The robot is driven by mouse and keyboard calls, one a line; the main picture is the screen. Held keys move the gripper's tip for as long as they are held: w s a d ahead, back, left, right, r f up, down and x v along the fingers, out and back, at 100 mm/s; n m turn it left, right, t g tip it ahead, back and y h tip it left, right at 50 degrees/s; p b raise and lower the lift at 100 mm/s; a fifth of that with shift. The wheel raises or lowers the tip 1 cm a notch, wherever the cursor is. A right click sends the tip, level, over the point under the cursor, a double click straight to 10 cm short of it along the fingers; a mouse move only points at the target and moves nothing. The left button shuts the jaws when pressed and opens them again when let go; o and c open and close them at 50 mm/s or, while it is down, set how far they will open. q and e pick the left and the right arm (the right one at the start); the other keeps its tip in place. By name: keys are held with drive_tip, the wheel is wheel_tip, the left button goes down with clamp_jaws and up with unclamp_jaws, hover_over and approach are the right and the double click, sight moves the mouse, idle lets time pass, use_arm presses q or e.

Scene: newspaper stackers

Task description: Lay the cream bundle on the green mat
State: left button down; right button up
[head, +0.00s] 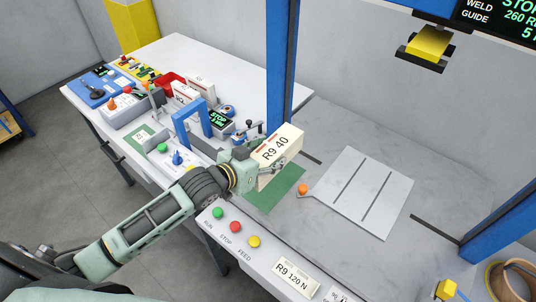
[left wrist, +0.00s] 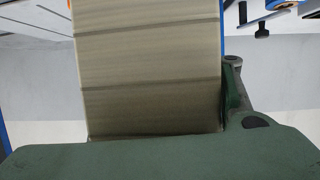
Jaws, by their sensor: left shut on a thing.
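The cream bundle (head: 279,147), a boxy block marked R9 40 with a red stripe, is held in my left gripper (head: 262,166) in the middle of the head view. In the left wrist view the bundle (left wrist: 148,75) shows its layered side and fills the space in front of the gripper; one dark finger (left wrist: 234,90) lies along its right side. The green mat (head: 284,195) lies on the grey bench below and partly behind the bundle. The bundle hides part of the mat, and I cannot tell whether they touch. My right gripper is not in view.
A blue post (head: 282,65) rises behind the bundle. A pale slotted plate (head: 367,190) with an orange knob (head: 302,189) lies to the right. A button panel (head: 236,227) runs along the front. A white table (head: 180,52) at the left is crowded with several items.

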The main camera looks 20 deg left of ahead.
use_arm(q)
drive_tip(key=shift+w+r, duration=0.1)
drive_tip(key=shift+r, duration=0.3)
wheel_tip(320, 180, down, 3)
drive_tip(key=shift+r+b, duration=0.1)
drive_tip(key=shift+b, duration=0.6)
drive_tip(key=shift+f+b, duration=1.15)
drive_tip(key=shift+f, duration=0.9)
drive_tip(key=shift+f+b, duration=0.3)
drive_tip(key=shift+f, duration=0.25)
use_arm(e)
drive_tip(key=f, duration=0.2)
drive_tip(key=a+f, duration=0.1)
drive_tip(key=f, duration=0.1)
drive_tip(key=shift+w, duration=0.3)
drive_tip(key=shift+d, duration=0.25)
use_arm(q)
drive_tip(key=shift+f+b, duration=0.3)
drive_tip(key=shift+f, duration=0.3)
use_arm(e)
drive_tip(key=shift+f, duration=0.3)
